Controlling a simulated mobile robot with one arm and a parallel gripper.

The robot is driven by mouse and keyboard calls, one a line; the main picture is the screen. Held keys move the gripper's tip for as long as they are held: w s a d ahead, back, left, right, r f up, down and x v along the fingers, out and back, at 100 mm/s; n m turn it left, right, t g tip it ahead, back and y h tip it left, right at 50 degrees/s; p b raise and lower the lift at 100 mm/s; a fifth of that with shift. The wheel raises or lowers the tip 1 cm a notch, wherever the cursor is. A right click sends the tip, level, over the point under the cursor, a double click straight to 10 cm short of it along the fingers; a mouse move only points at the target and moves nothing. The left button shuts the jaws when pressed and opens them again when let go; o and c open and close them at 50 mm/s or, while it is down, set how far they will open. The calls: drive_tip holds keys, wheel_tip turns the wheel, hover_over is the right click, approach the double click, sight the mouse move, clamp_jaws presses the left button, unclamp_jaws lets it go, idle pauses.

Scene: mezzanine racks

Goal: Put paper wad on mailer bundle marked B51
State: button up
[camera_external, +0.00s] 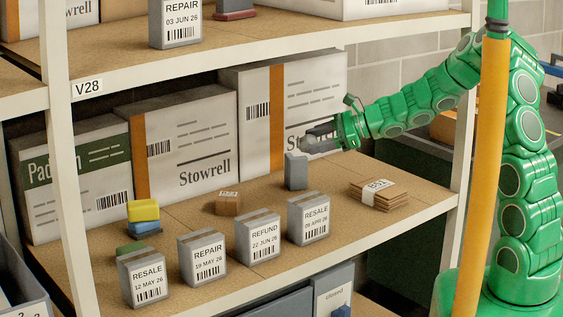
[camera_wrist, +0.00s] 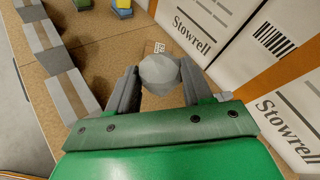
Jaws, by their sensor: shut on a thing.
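My gripper (camera_external: 320,138) is above the middle shelf, in front of the rightmost Stowrell box. In the wrist view its fingers (camera_wrist: 158,88) are shut on a pale grey, roundish paper wad (camera_wrist: 159,72). The wad is hard to make out in the external view. A flat brown mailer bundle (camera_external: 365,196) with a white label lies on the shelf, below and to the right of my gripper. Its label starts with B5, but its last character is hard to read. A smaller brown labelled item (camera_external: 228,204) lies further left; its label is too small to read.
A grey upright block (camera_external: 296,171) stands below my gripper. Several grey labelled boxes (camera_external: 258,235) line the front edge. Large Stowrell cartons (camera_external: 180,145) stand at the back. Yellow and blue sponges (camera_external: 143,211) are stacked at left. A rack post (camera_external: 464,130) stands at right.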

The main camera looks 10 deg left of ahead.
drive_tip(key=s+d+m+t, duration=0.2)
drive_tip(key=d, duration=2.3)
hover_over(387, 186)
drive_tip(key=f, duration=0.9)
drive_tip(key=shift+s+d, duration=0.15)
drive_tip(key=shift+s, duration=0.25)
drive_tip(key=shift+w+f, duration=0.35)
drive_tip(key=shift+f, duration=1.7)
drive_tip(key=shift+f, duration=0.1)
drive_tip(key=o, duration=0.7)
